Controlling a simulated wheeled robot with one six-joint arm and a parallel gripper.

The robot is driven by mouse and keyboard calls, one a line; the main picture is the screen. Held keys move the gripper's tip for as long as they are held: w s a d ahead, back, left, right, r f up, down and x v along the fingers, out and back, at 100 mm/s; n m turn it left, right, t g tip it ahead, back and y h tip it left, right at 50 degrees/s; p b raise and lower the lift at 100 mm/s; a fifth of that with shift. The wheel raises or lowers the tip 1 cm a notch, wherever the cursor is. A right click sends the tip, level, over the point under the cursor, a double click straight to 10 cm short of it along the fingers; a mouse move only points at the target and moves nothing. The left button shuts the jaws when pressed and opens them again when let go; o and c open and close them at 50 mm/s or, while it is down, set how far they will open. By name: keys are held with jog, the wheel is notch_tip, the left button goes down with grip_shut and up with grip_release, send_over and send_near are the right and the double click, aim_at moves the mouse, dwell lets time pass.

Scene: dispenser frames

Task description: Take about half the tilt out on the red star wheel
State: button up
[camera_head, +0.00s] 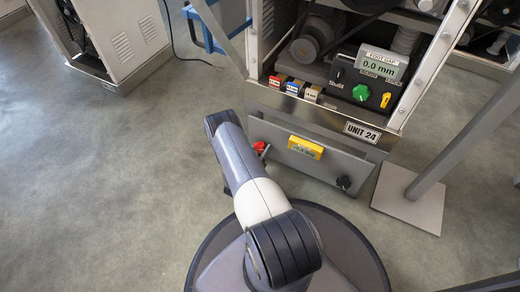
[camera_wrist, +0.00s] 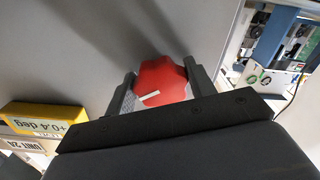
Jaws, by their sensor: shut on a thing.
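The red star wheel (camera_wrist: 163,78) sits on a grey panel, with a short white mark on its face. It also shows in the head view (camera_head: 261,147) on the left of the panel under Unit 24, partly hidden by my arm. My gripper (camera_wrist: 160,84) is shut on the wheel, one finger on each side of it. In the head view my arm hides the gripper. The yellow level display (camera_wrist: 47,117) reads +0.4 deg, upside down in the wrist view. It also shows in the head view (camera_head: 305,147), too small to read there.
A black knob (camera_head: 344,183) is at the panel's right end. Above are a green knob (camera_head: 361,93), a yellow lever (camera_head: 385,100) and a foot gap display (camera_head: 380,68) reading 0.0 mm. A post on a flat base plate (camera_head: 408,200) stands right. Floor at left is clear.

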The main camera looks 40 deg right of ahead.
jog(key=shift+n, duration=0.5)
jog(key=o, duration=1)
jog(key=shift+c, duration=0.2)
jog(key=p+v, duration=0.3)
jog(key=v, duration=0.8)
jog(key=shift+d, duration=0.15)
jog(key=b+x, duration=0.3)
jog(key=x, duration=0.7)
jog(key=shift+w+d, duration=0.25)
jog(key=shift+d, duration=0.05)
